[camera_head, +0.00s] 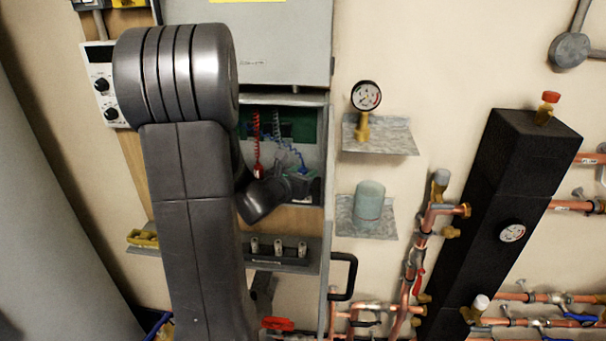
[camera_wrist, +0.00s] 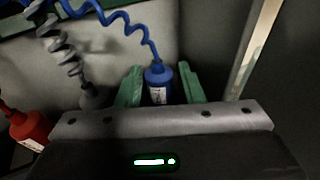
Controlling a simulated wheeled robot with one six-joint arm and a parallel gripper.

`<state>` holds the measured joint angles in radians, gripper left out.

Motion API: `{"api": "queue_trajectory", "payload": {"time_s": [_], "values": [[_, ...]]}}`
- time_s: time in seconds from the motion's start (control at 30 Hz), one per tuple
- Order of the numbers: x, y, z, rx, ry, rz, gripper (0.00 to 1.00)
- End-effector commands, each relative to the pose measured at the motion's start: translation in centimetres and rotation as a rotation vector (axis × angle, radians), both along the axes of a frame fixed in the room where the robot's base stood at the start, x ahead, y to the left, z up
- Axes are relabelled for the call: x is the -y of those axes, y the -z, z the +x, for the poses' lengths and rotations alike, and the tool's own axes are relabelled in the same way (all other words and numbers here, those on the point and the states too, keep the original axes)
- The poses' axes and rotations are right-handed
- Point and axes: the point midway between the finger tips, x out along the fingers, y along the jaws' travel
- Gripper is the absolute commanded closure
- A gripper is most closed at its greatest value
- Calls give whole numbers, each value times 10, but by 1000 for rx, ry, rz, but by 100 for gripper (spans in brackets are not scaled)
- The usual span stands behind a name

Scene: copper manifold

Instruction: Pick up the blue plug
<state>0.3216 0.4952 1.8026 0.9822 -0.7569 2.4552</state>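The blue plug (camera_wrist: 158,84) hangs on a blue coiled cord and carries a white label. In the wrist view it sits between the two green fingers of my gripper (camera_wrist: 160,86). A narrow gap shows on each side of the plug, so the fingers look open around it and not clamped. In the head view my gripper (camera_head: 304,180) reaches into the open grey box, by the lower end of the blue cord (camera_head: 292,150). The plug itself is hard to make out there.
A red plug (camera_wrist: 30,128) and a grey plug (camera_wrist: 91,97) hang to the left on their own coiled cords. The box's side edge (camera_wrist: 254,48) stands to the right. A shelf with several small fittings (camera_head: 277,248) lies below the box.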

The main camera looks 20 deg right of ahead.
Motion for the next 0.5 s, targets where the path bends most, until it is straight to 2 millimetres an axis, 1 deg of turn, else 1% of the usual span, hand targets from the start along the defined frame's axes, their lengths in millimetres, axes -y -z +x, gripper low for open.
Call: {"api": "queue_trajectory", "payload": {"time_s": [0.27,0.33,0.43,0.47,0.5], "values": [[3,1,2,-1,-1,0,66],[2,1,2,-1,-1,0,75],[2,1,2,-1,-1,0,95],[2,1,2,-1,-1,0,98],[2,1,2,-1,-1,0,98]]}}
